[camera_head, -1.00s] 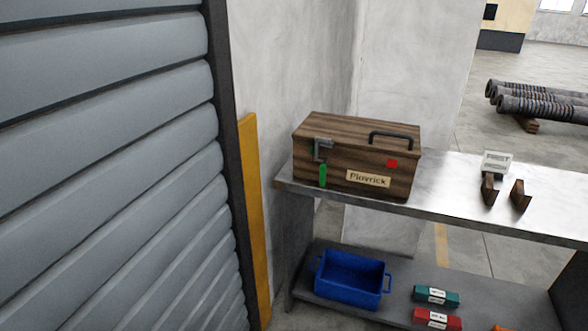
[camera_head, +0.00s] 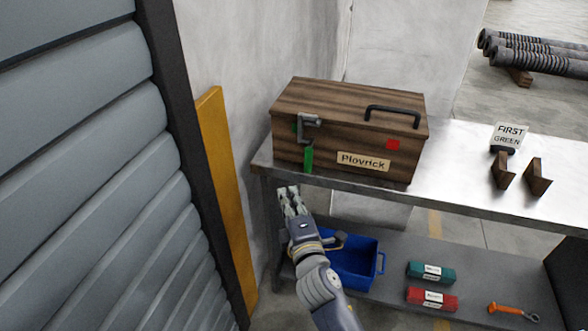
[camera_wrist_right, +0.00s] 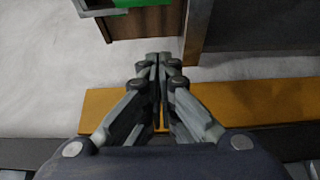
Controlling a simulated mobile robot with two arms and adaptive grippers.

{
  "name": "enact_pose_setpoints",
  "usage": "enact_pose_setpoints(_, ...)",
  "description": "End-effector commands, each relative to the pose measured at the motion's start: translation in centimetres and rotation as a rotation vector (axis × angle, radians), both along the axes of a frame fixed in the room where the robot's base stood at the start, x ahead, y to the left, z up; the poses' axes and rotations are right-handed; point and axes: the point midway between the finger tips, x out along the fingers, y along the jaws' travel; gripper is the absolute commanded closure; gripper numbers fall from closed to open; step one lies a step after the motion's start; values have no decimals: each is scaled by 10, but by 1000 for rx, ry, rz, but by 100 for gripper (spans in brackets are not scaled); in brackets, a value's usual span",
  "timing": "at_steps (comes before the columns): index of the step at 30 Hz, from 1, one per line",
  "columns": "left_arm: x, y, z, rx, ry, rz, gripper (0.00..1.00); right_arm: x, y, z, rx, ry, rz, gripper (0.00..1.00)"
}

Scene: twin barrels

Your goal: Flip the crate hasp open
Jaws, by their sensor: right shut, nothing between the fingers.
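The brown wooden crate (camera_head: 345,130), with a Plovrick label, sits on the shelf's metal top. Its grey hasp (camera_head: 307,126) is on the left of the front face, with a green tab (camera_head: 308,158) hanging below. My right gripper (camera_head: 288,190) is shut and empty, in front of the shelf's left end, below and left of the hasp and apart from it. In the right wrist view its fingertips (camera_wrist_right: 158,57) are together. The crate's underside edge (camera_wrist_right: 148,24) and a green piece (camera_wrist_right: 135,3) show at the top there. My left gripper is out of view.
A blue bin (camera_head: 362,270), teal box (camera_head: 431,272) and red box (camera_head: 431,299) are on the lower shelf. A yellow post (camera_head: 228,190) stands left.

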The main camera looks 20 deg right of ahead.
Motion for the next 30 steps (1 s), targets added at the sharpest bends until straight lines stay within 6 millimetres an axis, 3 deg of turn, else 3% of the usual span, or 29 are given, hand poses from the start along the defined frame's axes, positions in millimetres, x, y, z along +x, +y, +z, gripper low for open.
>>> enact_pose_setpoints(8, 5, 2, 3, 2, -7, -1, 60, 16, -1, 1, 1, 0, 0, 100)
enact_pose_setpoints(15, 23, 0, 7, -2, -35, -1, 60, 60, -3, 1, 2, -1, 0, 100)
enact_pose_setpoints(22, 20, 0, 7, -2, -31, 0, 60, 102, -6, 0, 2, 0, 0, 100)
enact_pose_setpoints(30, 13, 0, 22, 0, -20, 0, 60, 87, -38, 1, 0, 2, 0, 100)
